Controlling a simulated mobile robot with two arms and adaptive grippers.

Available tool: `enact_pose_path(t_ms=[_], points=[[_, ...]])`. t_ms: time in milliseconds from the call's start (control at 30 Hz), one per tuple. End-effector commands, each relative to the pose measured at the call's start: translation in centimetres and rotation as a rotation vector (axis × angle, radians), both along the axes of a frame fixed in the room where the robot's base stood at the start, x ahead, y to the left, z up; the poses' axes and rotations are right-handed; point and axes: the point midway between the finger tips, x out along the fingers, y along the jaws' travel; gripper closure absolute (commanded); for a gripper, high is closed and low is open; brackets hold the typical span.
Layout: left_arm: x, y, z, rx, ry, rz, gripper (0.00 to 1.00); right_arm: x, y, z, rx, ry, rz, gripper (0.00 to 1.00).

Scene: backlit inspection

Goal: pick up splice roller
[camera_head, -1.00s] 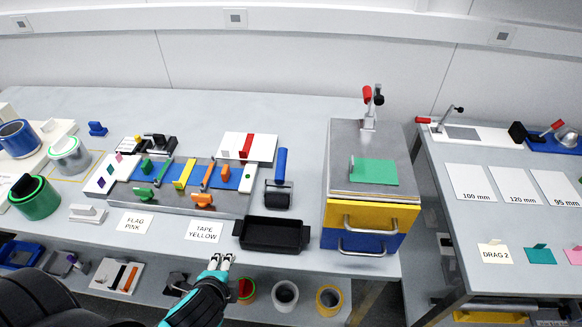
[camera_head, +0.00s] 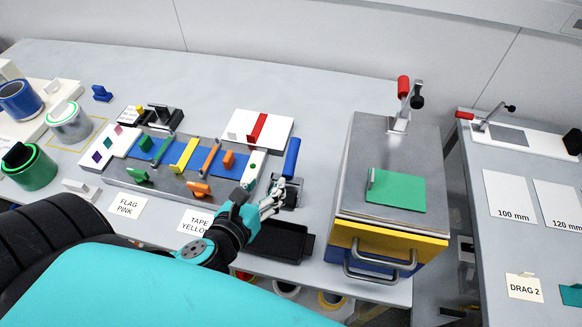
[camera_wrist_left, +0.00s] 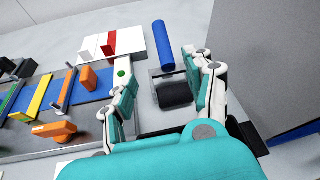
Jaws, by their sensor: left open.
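The splice roller has a blue handle (camera_head: 291,157) and a dark roller in a metal frame, lying on the bench right of the splicing board. In the left wrist view the dark roller (camera_wrist_left: 174,94) lies between the spread fingers, with the blue handle (camera_wrist_left: 164,46) pointing away. My left gripper (camera_head: 283,188) is open above the roller end and partly hides it in the head view. The fingers also show in the left wrist view (camera_wrist_left: 165,85), with nothing held. My right gripper is not in view.
A black tray (camera_head: 281,258) lies just in front of the roller. A cabinet with a yellow drawer (camera_head: 385,243) stands to the right. The board with blue strip (camera_head: 179,153) and colored clips is left. A white plate with a red bar (camera_head: 236,130) lies behind.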

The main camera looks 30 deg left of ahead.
Motion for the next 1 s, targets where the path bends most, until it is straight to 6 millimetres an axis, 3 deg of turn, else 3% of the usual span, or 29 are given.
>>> enact_pose_path(t_ms=[67, 100, 233, 400, 600, 800, 1000], points=[[1.9, 0.3, -1.1, 0.001, -0.007, 0.004, 0.47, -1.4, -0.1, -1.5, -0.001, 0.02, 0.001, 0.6], [2.7, 0.4, -0.8, 0.002, -0.004, 0.005, 0.47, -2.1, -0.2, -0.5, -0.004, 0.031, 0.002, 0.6], [5.2, 0.6, -1.8, 0.0, -0.001, 0.005, 0.47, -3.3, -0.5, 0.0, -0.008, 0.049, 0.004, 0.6], [7.5, 0.8, -2.9, -0.002, 0.0, 0.004, 0.47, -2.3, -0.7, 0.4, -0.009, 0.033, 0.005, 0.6], [8.7, 0.8, -3.4, -0.002, 0.002, 0.005, 0.47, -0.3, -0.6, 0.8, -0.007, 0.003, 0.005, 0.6], [11.5, 0.4, -4.3, -0.004, 0.001, 0.006, 0.47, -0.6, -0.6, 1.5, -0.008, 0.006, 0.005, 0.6], [13.0, 0.7, -5.1, -0.002, 0.002, 0.005, 0.47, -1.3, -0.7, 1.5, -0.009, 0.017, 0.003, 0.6]])
